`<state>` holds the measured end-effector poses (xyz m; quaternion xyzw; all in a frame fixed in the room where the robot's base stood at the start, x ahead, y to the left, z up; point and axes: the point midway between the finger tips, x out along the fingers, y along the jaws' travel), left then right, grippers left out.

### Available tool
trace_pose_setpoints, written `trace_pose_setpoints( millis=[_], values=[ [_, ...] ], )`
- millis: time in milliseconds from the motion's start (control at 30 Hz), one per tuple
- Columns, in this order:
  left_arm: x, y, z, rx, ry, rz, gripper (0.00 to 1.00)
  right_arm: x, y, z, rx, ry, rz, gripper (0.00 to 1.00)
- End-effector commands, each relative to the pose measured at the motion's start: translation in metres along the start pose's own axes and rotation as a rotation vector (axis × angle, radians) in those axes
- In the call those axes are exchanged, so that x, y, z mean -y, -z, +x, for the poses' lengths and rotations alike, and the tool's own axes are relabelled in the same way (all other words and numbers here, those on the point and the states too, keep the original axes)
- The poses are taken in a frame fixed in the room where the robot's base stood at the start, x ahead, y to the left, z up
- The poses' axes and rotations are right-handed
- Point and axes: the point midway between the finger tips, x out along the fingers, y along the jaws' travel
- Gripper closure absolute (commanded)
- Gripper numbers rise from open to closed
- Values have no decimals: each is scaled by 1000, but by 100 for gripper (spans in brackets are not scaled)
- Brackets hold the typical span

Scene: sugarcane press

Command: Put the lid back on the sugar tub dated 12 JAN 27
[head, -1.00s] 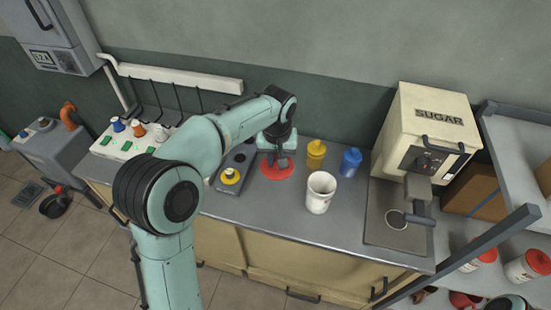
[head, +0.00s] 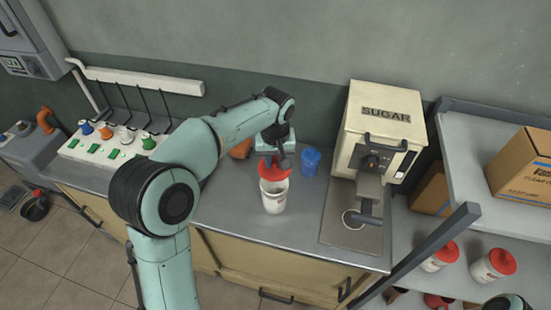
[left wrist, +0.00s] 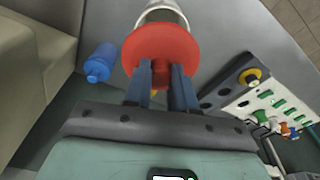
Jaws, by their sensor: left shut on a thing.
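My left gripper (head: 277,160) is shut on the red lid (head: 270,173), gripping its raised knob. The white tub (head: 273,198) stands upright on the grey counter. In the head view the lid looks tilted and is over the back part of the tub's mouth; I cannot tell whether it touches the rim. In the left wrist view the fingers (left wrist: 161,78) hold the lid (left wrist: 160,45), with the tub (left wrist: 163,12) just beyond it. No date is readable on the tub. My right gripper is not in view.
A blue bottle (head: 311,161) stands close to the right of the lid. The cream SUGAR machine (head: 384,128) is further right, with a metal plate before it. A panel with coloured knobs (head: 118,145) lies left. Red-lidded tubs (head: 494,264) stand on the lower right shelf.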

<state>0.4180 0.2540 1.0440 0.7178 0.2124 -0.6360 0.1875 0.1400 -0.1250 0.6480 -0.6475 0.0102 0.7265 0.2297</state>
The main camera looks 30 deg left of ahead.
Motion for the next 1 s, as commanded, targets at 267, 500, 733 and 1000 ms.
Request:
trace_pose_setpoints(
  millis=[267, 500, 733, 1000],
  values=[
    [1, -2, 11, 1, 1, -1, 100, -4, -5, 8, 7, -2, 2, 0],
    [1, -5, 33, 2, 2, -1, 100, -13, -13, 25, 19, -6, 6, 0],
    [1, -7, 55, 2, 2, 0, 100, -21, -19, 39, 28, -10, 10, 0],
    [0, -8, 64, 0, 0, -1, 100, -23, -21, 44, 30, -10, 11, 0]
  ],
)
